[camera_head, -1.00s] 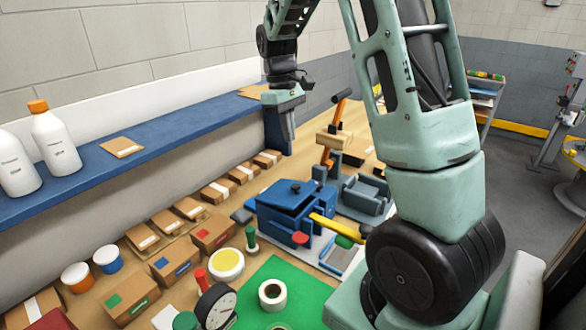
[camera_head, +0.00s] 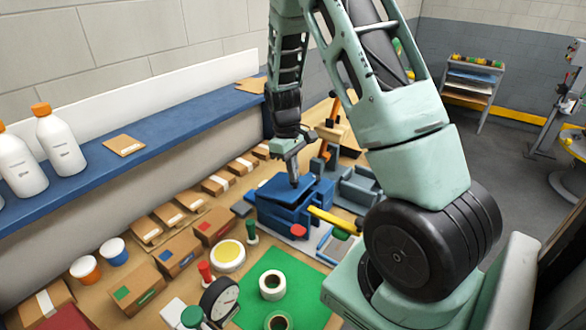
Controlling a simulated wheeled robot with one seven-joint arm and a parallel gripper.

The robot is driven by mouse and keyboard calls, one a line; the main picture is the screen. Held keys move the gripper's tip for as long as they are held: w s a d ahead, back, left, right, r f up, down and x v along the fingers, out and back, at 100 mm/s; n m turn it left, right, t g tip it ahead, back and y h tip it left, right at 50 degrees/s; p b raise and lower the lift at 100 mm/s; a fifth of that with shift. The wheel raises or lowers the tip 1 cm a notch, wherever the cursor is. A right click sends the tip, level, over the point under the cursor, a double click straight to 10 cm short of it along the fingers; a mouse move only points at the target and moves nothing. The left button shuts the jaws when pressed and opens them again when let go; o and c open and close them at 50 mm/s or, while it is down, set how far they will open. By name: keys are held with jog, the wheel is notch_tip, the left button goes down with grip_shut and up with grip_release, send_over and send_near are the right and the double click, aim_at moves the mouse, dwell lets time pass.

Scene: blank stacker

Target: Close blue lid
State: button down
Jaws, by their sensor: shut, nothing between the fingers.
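The blue lid (camera_head: 278,187) sits on top of the blue machine (camera_head: 288,213) in the middle of the workbench. The lid looks tilted, with a dark gap under its front edge. My gripper (camera_head: 294,184) is shut and empty, pointing down at the lid's right part. Its fingertips are at or just above the lid; I cannot tell whether they touch it. My gripper and arm hide part of the lid's back right side.
A yellow handle (camera_head: 332,220) sticks out at the machine's right. A grey fixture (camera_head: 360,187) stands behind it to the right. Cardboard boxes (camera_head: 175,253) line the left. A blue shelf (camera_head: 160,135) runs along the wall. A white tape roll (camera_head: 272,285) lies on the green mat (camera_head: 310,292).

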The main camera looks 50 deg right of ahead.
aim_at(298, 181)
jog(key=f+b, duration=0.1)
jog(key=s+t+b, duration=0.1)
jog(key=b, duration=0.1)
jog(key=shift+d+f, duration=0.1)
jog(key=shift+f, duration=0.25)
jog(key=shift+s+f+b, duration=0.3)
jog(key=shift+f+b, duration=0.15)
jog(key=shift+b, duration=0.3)
jog(key=shift+s, duration=0.15)
jog(key=shift+r+p, duration=0.4)
jog(key=shift+p, duration=0.1)
notch_tip(298, 181, up, 4)
jog(key=p, duration=0.3)
jog(key=shift+f, duration=0.1)
notch_tip(298, 181, up, 10)
jog(key=b, duration=0.3)
jog(key=shift+s+d+f, duration=0.25)
jog(key=shift+d, duration=0.05)
